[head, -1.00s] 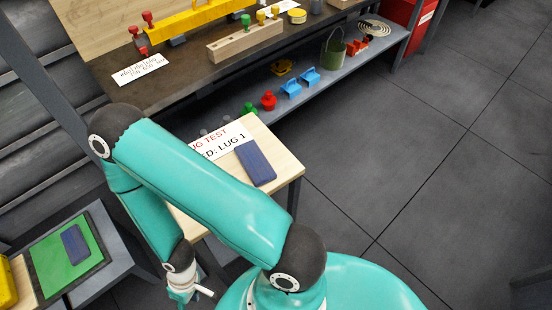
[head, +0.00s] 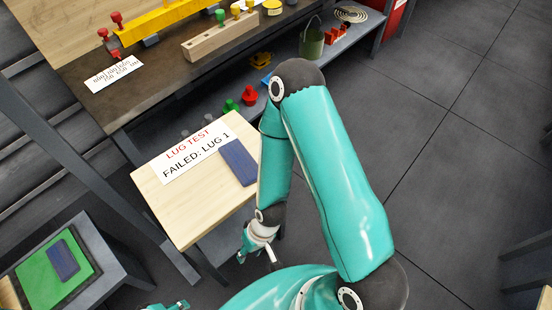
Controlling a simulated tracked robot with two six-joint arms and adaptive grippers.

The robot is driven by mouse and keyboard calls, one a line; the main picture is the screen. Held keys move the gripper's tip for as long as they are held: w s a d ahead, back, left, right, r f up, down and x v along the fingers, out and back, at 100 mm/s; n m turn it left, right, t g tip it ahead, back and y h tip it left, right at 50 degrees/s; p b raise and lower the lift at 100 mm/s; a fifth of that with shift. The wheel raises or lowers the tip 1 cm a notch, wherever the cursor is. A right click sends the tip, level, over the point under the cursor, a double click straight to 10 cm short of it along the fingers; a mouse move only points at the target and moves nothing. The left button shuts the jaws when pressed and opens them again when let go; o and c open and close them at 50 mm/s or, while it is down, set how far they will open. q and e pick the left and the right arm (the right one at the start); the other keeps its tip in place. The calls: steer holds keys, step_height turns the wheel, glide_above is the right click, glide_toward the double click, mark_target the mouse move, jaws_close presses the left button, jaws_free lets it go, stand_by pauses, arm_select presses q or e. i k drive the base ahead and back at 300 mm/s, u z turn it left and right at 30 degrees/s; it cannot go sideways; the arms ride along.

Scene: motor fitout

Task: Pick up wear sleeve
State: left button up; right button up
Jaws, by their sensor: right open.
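I cannot single out a wear sleeve in the head view. An olive-green, bucket-like cylinder (head: 311,43) stands on the lower shelf among small parts. The left fingers do not show clearly enough to read. A small teal piece at the bottom edge is cut off.
The wooden table (head: 180,205) holds a "LUG TEST FAILED: LUG 1" sign (head: 195,150) and a blue block (head: 238,162). A green mat (head: 35,285) with another blue block (head: 63,260) lies at lower left. The workbench (head: 170,75) stands behind. Grey floor at right is largely clear.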

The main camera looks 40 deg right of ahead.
mark_target(243, 164)
steer(key=u, duration=0.85)
steer(key=i, duration=0.1)
steer(key=z, duration=2.05)
steer(key=k, duration=0.3)
steer(key=u, duration=0.9)
steer(key=k, duration=0.9)
steer(key=z, duration=0.5)
steer(key=i, duration=0.95)
steer(key=u, duration=0.05)
